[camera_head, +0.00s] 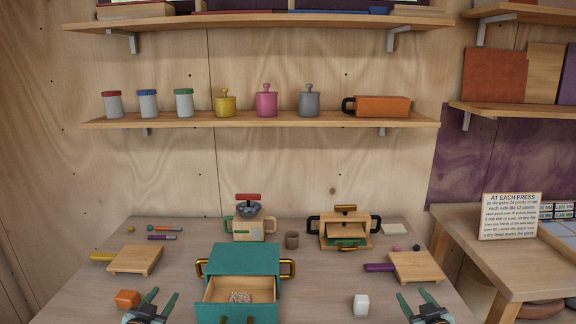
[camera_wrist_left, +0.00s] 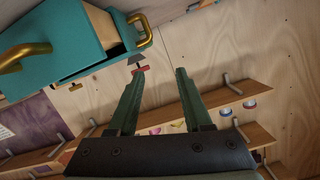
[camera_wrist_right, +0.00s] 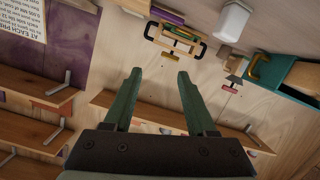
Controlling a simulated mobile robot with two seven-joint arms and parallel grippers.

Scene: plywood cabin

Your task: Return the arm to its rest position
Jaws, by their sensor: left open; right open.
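My left gripper (camera_head: 152,303) is at the bottom of the head view, left of the teal drawer box. Its two green fingers are apart and empty in the left wrist view (camera_wrist_left: 156,85). My right gripper (camera_head: 420,301) is at the bottom right of the head view, in front of the right wooden board. Its fingers are also apart and empty in the right wrist view (camera_wrist_right: 158,80). Neither gripper touches an object that I can see. Most of both arms is out of view.
A teal box (camera_head: 240,258) with its drawer (camera_head: 262,291) pulled out stands between the grippers. An orange block (camera_head: 128,299) is beside the left gripper; a white block (camera_head: 361,304) is left of the right one. Wooden boards (camera_head: 136,260) (camera_head: 418,266) lie behind. Shelves (camera_head: 260,119) line the wall.

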